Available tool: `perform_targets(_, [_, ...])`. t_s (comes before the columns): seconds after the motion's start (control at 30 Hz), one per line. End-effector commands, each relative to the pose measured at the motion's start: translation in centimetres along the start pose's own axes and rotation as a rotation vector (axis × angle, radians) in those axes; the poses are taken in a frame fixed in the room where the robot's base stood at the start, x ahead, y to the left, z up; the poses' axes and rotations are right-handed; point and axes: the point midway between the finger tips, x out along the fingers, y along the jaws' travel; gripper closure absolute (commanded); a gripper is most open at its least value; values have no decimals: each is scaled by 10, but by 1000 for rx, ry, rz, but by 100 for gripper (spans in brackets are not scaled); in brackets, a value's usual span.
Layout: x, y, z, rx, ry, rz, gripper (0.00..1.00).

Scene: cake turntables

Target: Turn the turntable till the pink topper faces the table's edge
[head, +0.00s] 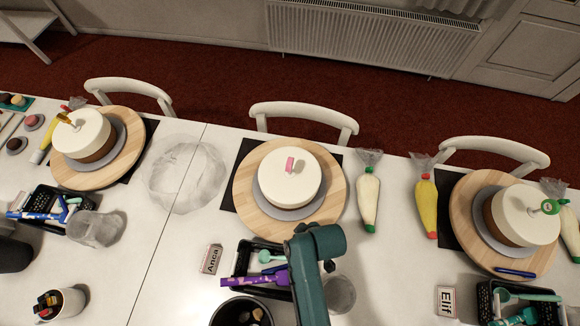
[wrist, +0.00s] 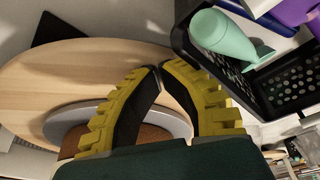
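The pink topper (head: 290,163) stands on the white top of the middle cake (head: 278,182), slightly right of its centre. The cake rests on a grey board on the round wooden turntable (head: 245,192). In the wrist view the turntable (wrist: 40,75) fills the left, with the grey board (wrist: 65,122) and part of the cake's brown side. My gripper (wrist: 161,67) has yellow and black fingers whose tips meet, with nothing seen between them. The tips appear over or near the turntable's rim; contact cannot be told. In the head view my teal arm hides the gripper.
A black basket (wrist: 215,60) with a mint-coloured tool sits close to the right of my fingers. A name card (head: 211,259) and dark pot (head: 241,313) stand nearby. Piping bags (head: 368,195) lie right of the turntable. Other cake turntables stand left (head: 75,178) and right (head: 462,215).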

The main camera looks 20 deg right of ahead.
Motion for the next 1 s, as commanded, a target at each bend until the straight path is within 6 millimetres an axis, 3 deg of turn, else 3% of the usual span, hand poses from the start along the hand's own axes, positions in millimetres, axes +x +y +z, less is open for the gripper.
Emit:
perform_targets(0.5, [-8, 54, 27, 4, -2, -1, 100])
perform_targets(0.83, [-8, 57, 28, 1, -1, -2, 100])
perform_targets(1.0, [-8, 78, 30, 4, 1, 1, 100])
